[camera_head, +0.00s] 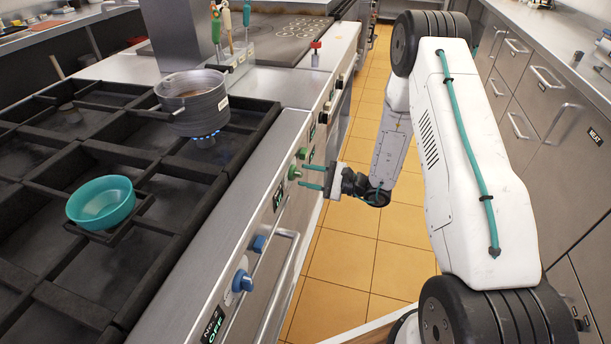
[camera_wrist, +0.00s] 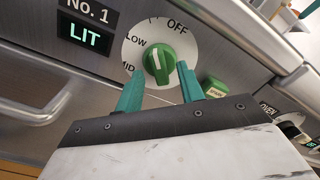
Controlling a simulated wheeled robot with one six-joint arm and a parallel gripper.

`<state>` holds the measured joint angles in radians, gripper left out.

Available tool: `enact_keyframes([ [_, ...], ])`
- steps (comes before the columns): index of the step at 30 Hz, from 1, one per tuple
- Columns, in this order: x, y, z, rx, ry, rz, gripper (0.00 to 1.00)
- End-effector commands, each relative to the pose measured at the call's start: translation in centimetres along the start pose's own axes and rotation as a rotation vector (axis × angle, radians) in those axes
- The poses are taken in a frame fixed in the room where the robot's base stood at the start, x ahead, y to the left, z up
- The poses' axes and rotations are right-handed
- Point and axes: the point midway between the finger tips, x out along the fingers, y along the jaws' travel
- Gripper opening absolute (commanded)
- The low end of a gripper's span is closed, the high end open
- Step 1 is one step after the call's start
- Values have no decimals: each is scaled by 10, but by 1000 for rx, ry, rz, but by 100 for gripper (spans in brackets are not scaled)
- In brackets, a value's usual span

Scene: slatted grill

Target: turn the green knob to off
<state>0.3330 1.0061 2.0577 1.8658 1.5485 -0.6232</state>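The green knob (camera_wrist: 158,64) sits on a round white dial marked OFF, LOW and MID. Its white line points up and slightly left, between LOW and OFF. The knob also shows on the stove's front panel in the head view (camera_head: 294,173). My gripper (camera_wrist: 159,72) is open, with its two teal fingers apart in front of the dial. The fingertips appear on either side of the knob's lower part; I cannot tell whether they touch it. In the head view my gripper (camera_head: 302,175) reaches the panel from the right. A display (camera_wrist: 85,38) left of the dial reads LIT.
A green spark button (camera_wrist: 214,88) is right of the dial. A blue knob (camera_head: 242,281) and a metal handle (camera_head: 280,270) are nearer on the panel. A pot (camera_head: 193,105) stands over a blue flame. A teal bowl (camera_head: 101,202) sits on the grates. Tiled floor (camera_head: 350,262) is clear.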

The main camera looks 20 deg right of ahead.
Motion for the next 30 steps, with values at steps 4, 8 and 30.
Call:
enact_keyframes([
  [4,11,0,0,-1,-1,1,38],
  [8,13,0,0,-1,0,0,38],
  [30,13,0,0,69,0,1,0],
])
